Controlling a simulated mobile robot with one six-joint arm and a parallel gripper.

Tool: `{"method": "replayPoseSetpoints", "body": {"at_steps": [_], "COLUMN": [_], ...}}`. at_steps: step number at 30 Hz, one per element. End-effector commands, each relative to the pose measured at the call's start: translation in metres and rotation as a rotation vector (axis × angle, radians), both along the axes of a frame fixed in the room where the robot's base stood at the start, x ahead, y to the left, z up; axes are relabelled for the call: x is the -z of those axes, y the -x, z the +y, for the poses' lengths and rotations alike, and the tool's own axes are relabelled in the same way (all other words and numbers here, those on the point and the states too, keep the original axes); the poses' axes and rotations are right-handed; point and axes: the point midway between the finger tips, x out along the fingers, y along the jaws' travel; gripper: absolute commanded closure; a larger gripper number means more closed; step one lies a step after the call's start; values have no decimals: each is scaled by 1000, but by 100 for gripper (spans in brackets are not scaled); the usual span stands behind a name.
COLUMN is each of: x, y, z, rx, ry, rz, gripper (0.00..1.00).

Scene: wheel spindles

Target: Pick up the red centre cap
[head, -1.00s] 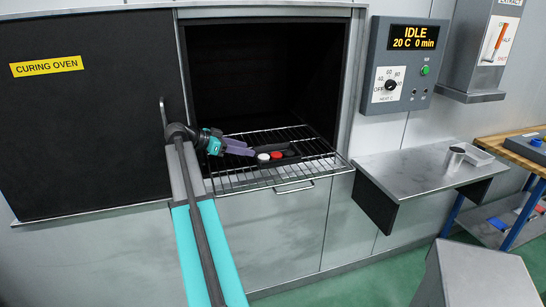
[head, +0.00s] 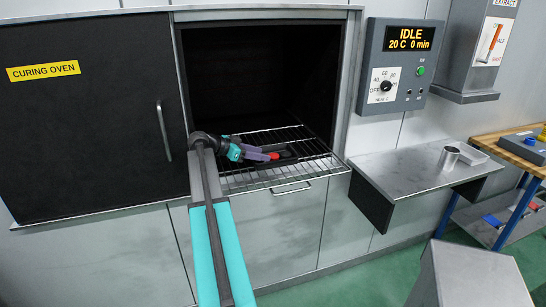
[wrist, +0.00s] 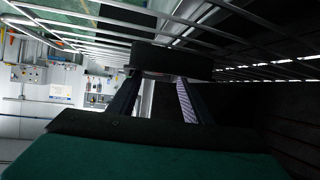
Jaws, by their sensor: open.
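The red centre cap (head: 274,156) shows at the tips of my gripper in the head view. It sits by a dark tray (head: 288,152) on the oven's wire rack. My gripper (head: 267,155) is open, with its purple fingers lying low over the rack and pointing right. Whether the cap is between the fingers cannot be told. The white cap is hidden, apparently behind the fingers. In the wrist view my two fingers (wrist: 157,88) reach up to a dark block (wrist: 172,62) at their tips. No red shows clearly there.
The wire rack (head: 240,182) sticks out of the open curing oven (head: 255,75). The oven door (head: 90,130) stands open to the left. A control box (head: 402,65) and a steel shelf (head: 415,172) with a metal cup (head: 449,156) are to the right.

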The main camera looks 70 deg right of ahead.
Motion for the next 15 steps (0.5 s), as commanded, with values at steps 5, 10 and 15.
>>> {"method": "replayPoseSetpoints", "body": {"at_steps": [5,10,15], "x": [1,1,3], "y": [0,0,5], "z": [0,-1,-7], "rx": [-1,-1,-1], "ry": [0,0,-1], "rz": [0,0,1], "gripper": [55,55,55]}}
